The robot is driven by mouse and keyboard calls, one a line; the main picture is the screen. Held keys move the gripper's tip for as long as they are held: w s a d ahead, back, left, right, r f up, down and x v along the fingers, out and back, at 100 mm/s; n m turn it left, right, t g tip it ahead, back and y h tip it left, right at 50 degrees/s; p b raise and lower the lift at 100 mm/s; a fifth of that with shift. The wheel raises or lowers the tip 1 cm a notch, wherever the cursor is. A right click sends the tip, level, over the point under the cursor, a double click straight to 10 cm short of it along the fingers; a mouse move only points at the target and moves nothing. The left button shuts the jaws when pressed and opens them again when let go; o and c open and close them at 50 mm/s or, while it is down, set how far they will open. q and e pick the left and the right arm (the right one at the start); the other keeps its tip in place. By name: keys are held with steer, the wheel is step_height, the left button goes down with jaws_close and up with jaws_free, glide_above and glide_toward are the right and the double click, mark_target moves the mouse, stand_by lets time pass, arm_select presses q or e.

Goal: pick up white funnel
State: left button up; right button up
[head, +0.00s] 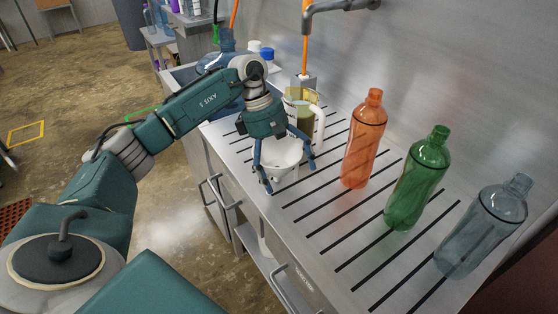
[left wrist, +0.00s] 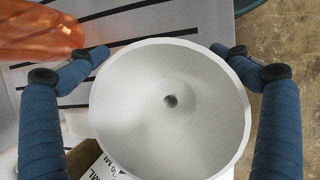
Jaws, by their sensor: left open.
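The white funnel (head: 281,150) stands wide mouth up on the steel counter (head: 262,205). In the left wrist view, the funnel (left wrist: 170,135) fills the middle, and I look down into its bowl and dark hole. My left gripper (head: 285,172) is above and around the funnel in the head view, fingers pointing down. In the left wrist view, the open blue fingers (left wrist: 165,70) are on either side of the rim. I cannot tell whether they touch it. The funnel's lower part is partly hidden. My right gripper is not in view.
A clear measuring jug (head: 303,112) with a white handle stands right behind the funnel. Orange (head: 364,145), green (head: 417,182) and grey-blue (head: 483,230) bottles stand to the right. A faucet (head: 335,8) hangs above the back. The slotted counter in front of the bottles is clear.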

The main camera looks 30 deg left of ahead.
arm_select(q)
steer(key=c, duration=1)
steer(key=shift+r, duration=0.15)
